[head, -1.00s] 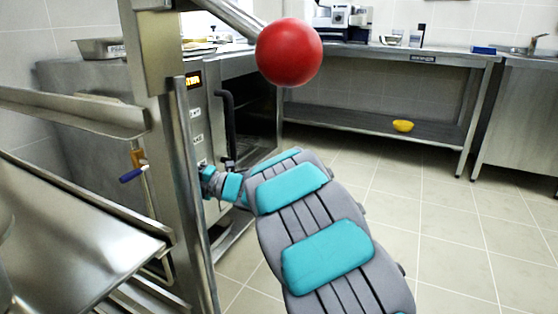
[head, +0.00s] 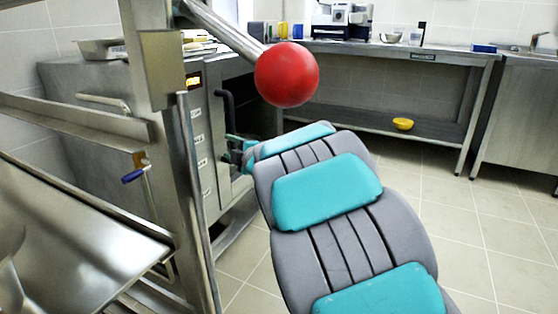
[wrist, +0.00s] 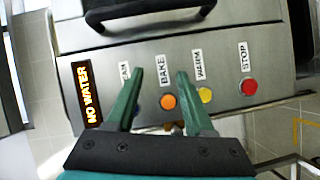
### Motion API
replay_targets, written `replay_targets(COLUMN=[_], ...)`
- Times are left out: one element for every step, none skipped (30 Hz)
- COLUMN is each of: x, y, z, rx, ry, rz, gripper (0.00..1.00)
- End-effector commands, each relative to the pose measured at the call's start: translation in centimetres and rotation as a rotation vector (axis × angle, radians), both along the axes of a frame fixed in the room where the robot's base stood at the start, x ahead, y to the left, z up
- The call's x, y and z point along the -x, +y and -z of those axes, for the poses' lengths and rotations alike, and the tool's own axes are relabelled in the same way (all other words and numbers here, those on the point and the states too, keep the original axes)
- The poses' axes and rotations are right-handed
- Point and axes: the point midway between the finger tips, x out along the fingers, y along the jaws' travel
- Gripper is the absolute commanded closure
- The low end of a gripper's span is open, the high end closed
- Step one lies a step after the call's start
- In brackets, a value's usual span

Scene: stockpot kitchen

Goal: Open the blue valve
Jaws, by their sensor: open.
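The blue valve handle (head: 133,176) is at the left in the head view, below a brass fitting on a thin metal pipe, beside the steel upright. It slants slightly. My gripper (wrist: 159,72) is open and empty in the wrist view, its two green fingers spread in front of the oven's control panel. In the head view my gripper is mostly hidden behind my arm, near the oven front, to the right of the valve and apart from it. The blue handle cannot be made out in the wrist view.
The oven panel has a lit "NO WATER" display (wrist: 87,95), an orange BAKE button (wrist: 168,102), a yellow button (wrist: 206,95) and a red STOP button (wrist: 249,86). A red ball-ended lever (head: 287,74) and steel upright (head: 165,110) stand close. Floor at right is clear.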

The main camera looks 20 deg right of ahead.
Motion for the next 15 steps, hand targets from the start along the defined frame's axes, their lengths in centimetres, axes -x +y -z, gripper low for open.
replay_targets(x=[0.2, 0.4, 0.6, 0.7, 0.9, 1.2, 1.4, 1.7, 2.0, 2.2, 2.5, 2.9, 3.1, 3.4, 3.9], y=[-0.9, -1.4, -2.0, -2.6, -3.1, -3.7, -4.2, -4.7, -5.3, -5.8, -6.2, -6.9, -7.3, -7.7, -8.3], z=[-0.1, -0.1, -0.1, 0.0, 0.1, 0.0, 0.1, 0.1, 0.2, 0.2, 0.3, 0.4, 0.5, 0.6, 0.7], rx=[-0.009, -0.016, -0.025, -0.031, -0.037, -0.047, -0.055, -0.061, -0.072, -0.08, -0.087, -0.099, -0.109, -0.116, -0.128], ry=[0.019, 0.031, 0.047, 0.06, 0.071, 0.086, 0.098, 0.11, 0.125, 0.135, 0.148, 0.167, 0.178, 0.189, 0.206], rz=[0.036, 0.055, 0.081, 0.104, 0.125, 0.15, 0.17, 0.191, 0.217, 0.235, 0.255, 0.283, 0.302, 0.32, 0.345], gripper=[0.47, 0.47, 0.47, 0.47, 0.47, 0.47, 0.47, 0.47, 0.47, 0.47, 0.47, 0.47, 0.47, 0.47, 0.47])
